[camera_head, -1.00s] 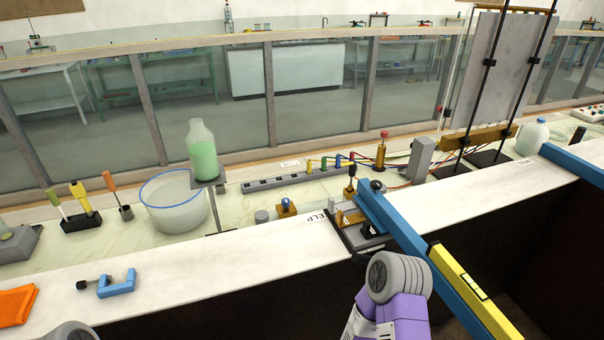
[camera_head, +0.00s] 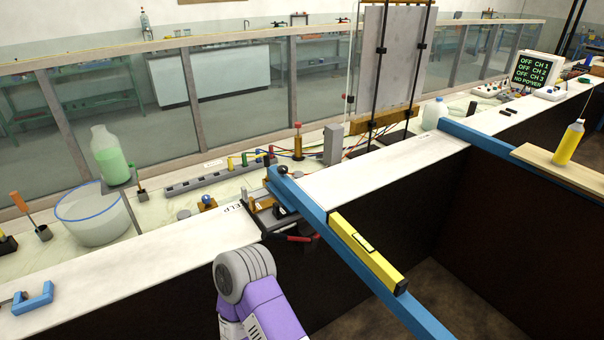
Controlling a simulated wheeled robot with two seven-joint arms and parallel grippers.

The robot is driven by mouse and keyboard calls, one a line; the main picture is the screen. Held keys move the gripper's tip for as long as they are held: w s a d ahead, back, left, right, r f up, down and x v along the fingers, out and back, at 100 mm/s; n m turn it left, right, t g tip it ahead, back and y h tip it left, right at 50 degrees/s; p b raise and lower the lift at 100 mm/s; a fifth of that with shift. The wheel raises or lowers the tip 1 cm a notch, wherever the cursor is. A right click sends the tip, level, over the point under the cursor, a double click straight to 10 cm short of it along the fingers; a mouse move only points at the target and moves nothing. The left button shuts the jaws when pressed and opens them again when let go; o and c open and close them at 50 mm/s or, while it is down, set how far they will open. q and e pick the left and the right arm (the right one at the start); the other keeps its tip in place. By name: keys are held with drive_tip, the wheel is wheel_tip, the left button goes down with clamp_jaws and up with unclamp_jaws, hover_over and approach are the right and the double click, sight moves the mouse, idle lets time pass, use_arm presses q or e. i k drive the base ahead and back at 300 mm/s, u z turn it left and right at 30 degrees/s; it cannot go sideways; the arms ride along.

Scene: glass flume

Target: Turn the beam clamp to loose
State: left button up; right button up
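A blue beam (camera_head: 318,222) runs from the white ledge toward the lower right. A clamp-like fitting (camera_head: 262,214) with dark and brass parts sits on the ledge at the beam's near-left end. A black ball knob (camera_head: 282,171) is on top of that end. A red handle (camera_head: 300,238) shows just below the ledge edge, beside the beam; I cannot tell whether the clamp is tight or loose. A purple and grey link of my arm rises from the bottom, left of the beam. Neither gripper shows.
A yellow level (camera_head: 366,252) lies on the beam. A blue C-shaped clamp (camera_head: 33,298) lies on the ledge at left. A basin (camera_head: 92,215), a bottle of green liquid (camera_head: 108,158) and a power strip (camera_head: 220,175) stand behind. A screen (camera_head: 532,70) reads OFF and NO POWER.

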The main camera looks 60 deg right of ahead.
sight(282, 169)
drive_tip(key=k, duration=0.45)
drive_tip(key=z, duration=0.75)
